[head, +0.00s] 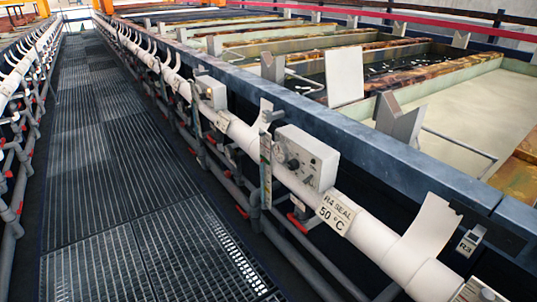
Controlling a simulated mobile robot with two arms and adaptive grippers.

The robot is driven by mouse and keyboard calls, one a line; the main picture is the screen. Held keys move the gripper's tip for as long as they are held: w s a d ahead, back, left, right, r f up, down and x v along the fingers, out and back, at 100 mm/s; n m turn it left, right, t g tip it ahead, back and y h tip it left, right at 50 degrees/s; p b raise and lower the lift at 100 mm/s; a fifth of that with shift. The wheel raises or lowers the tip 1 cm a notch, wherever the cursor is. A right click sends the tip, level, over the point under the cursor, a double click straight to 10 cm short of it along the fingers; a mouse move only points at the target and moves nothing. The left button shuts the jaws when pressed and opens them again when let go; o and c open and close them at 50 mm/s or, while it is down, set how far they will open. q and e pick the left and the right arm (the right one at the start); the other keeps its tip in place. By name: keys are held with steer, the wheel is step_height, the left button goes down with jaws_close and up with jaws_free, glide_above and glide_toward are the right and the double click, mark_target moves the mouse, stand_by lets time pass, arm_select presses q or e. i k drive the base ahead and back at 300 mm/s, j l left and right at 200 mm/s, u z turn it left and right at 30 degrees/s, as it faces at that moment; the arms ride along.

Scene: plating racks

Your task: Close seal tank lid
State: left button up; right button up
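A label reading "R4 SEAL 50 °C" (335,213) is on the white pipe along the front of the tank row. Behind it, past the blue-grey rim (385,152), is an open tank (475,108) with a pale, flat surface inside. I cannot tell for sure that this is the seal tank. No lid is clearly recognisable. A brown, rusty piece (522,168) shows at the right edge, partly cut off. Neither of my grippers is in view.
A grated walkway (105,170) runs clear along the left. White pipes with valves and a grey control box (306,158) line the tank fronts. Grey V-shaped brackets (400,122) and a white upright panel (344,76) stand along the rim. More tanks lie behind.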

mark_target(343, 67)
steer(key=z, duration=0.35)
steer(key=i+j+z, duration=0.2)
steer(key=j+z, duration=0.25)
steer(key=i+j+z, duration=0.15)
steer(key=z, duration=0.3)
steer(key=j+z, duration=0.65)
steer(key=j, duration=0.75)
steer(key=j+z, duration=0.15)
steer(key=j, duration=0.8)
steer(key=k+j+z, duration=0.2)
steer(key=j, duration=0.75)
steer(key=k+j, duration=0.1)
steer(key=j, duration=0.8)
steer(key=k+j, duration=0.1)
steer(key=j, duration=0.85)
steer(key=k, duration=0.9)
steer(key=i+l+u, duration=0.25)
steer(key=i+l, duration=0.25)
